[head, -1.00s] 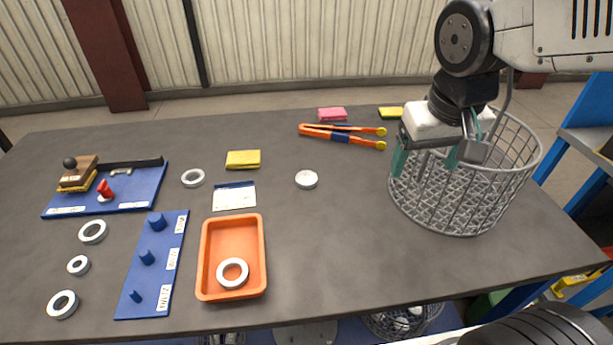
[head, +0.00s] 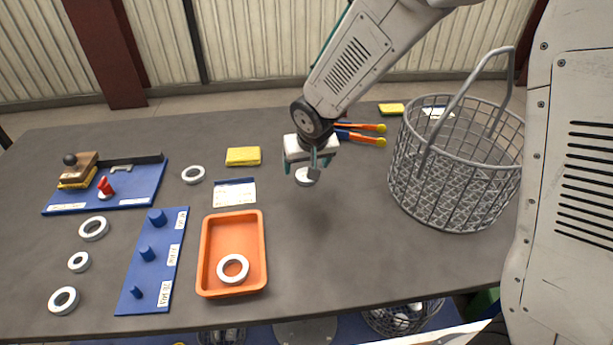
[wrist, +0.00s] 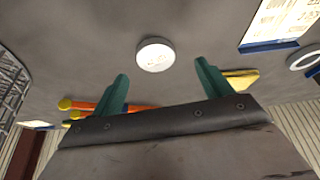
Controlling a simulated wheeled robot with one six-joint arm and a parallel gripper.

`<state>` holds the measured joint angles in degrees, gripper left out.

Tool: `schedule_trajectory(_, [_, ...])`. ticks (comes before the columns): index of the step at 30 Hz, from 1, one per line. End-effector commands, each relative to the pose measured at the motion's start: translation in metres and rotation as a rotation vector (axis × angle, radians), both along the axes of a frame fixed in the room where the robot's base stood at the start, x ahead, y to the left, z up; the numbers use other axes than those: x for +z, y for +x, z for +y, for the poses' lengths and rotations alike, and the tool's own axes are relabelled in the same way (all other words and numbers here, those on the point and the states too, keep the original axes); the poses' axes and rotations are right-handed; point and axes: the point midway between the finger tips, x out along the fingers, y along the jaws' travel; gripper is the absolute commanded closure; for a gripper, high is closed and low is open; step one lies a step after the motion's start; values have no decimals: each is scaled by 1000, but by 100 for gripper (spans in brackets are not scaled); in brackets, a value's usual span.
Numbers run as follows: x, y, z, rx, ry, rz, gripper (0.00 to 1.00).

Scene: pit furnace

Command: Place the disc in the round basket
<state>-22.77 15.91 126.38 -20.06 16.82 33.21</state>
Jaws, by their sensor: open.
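The white round disc (head: 307,177) lies on the dark table, left of the basket. It also shows in the wrist view (wrist: 155,55), just beyond the fingertips and roughly between them. My gripper (head: 302,168) is above and partly in front of the disc in the head view. Its two green fingers (wrist: 163,84) are spread with nothing between them. The round wire basket (head: 455,170) stands on the right of the table with its handle up. Its edge also shows at the left of the wrist view (wrist: 10,85).
An orange tray (head: 205,255) holding a white ring stands at the front. A blue peg board (head: 150,275), several white rings, a yellow sponge (head: 243,156) and a label card (head: 234,193) lie to the left. Orange-and-blue tongs (head: 358,135) lie behind my gripper. Table between disc and basket is clear.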

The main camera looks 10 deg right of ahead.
Motion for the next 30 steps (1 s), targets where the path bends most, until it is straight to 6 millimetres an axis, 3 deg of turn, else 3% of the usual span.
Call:
schedule_trajectory(9, [-40,18,-4,-1,-1,3,22])
schedule_trajectory(18, [-44,20,-4,-1,0,0,22])
schedule_trajectory(24, [-44,20,-4,-1,0,0,77])
schedule_trajectory(26, [-43,20,-4,-1,1,-1,86])
schedule_trajectory(30, [-43,20,-4,-1,1,-1,86])
